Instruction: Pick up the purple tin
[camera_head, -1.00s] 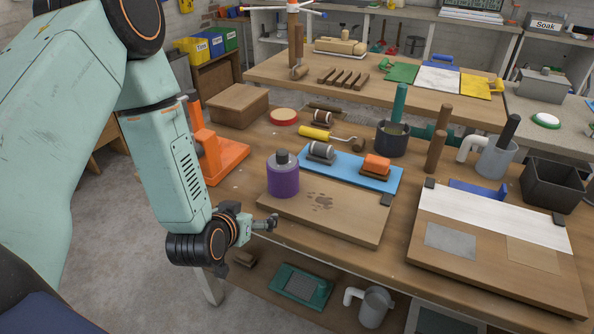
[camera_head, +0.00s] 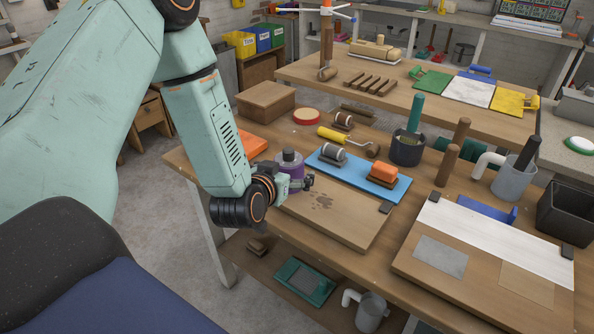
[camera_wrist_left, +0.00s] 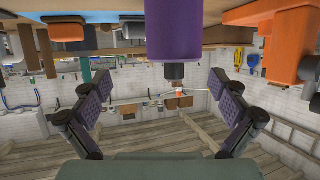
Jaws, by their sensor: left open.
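The purple tin (camera_head: 291,181) stands upright at the left end of a wooden board (camera_head: 335,222), with a grey top and dark cap. My left gripper (camera_head: 308,182) is in front of it in the head view and hides part of its body. In the left wrist view, which looks upside down, the tin (camera_wrist_left: 173,30) hangs from the top edge, cap downward. There the open fingers of the left gripper (camera_wrist_left: 160,84) stand to either side of the tin's line, with nothing clasped. I cannot tell whether they touch it. My right gripper is not in view.
Behind the tin, a blue tray (camera_head: 350,175) holds a grey roller and an orange block (camera_head: 384,173). An orange stand (camera_head: 252,145) is partly hidden by my left arm. A wooden box (camera_head: 265,101) stands farther back.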

